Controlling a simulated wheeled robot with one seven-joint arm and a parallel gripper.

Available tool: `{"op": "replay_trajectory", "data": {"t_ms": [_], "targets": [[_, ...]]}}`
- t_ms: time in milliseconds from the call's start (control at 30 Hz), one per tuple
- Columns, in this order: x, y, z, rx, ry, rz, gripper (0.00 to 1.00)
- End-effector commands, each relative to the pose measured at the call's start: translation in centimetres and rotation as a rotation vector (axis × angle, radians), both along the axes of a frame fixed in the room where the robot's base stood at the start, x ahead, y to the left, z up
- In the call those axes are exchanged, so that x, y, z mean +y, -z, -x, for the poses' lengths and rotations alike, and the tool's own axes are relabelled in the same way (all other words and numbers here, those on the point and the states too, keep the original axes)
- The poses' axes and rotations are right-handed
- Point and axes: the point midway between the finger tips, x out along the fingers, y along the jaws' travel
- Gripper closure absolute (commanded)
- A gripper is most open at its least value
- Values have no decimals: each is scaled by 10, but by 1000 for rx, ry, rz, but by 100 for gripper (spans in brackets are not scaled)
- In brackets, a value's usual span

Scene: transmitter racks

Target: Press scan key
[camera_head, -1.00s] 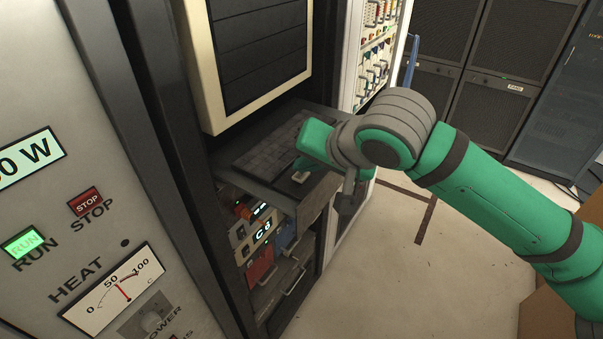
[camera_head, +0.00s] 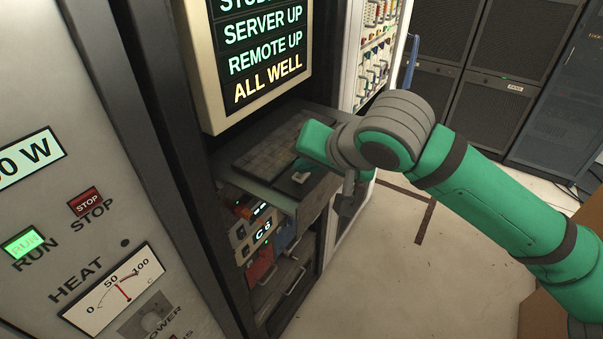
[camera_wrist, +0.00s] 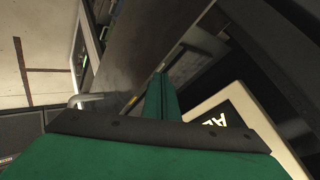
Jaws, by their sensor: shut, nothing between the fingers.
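A dark keyboard (camera_head: 262,158) lies on a pulled-out shelf (camera_head: 262,190) in the rack; its key labels are too small to read, so I cannot pick out the scan key. In the wrist view the closed green fingers (camera_wrist: 161,92) reach toward the dark shelf. The screen (camera_head: 262,50) above the keyboard is lit and reads SERVER UP, REMOTE UP, ALL WELL.
The screen's cream frame (camera_head: 208,75) stands close above the shelf. Below are rack modules with a C6 display (camera_head: 262,232). At the left is a grey panel with RUN (camera_head: 24,243) and STOP (camera_head: 86,202) buttons. Open floor (camera_head: 400,270) lies at the right.

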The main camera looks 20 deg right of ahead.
Motion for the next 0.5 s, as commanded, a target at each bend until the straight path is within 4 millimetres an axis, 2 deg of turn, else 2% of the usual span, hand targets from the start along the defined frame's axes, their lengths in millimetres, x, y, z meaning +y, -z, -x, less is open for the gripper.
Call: {"op": "replay_trajectory", "data": {"t_ms": [233,500], "targets": [[0,-11,0,0,1,-1,100],[0,-13,0,0,1,-1,100]]}}
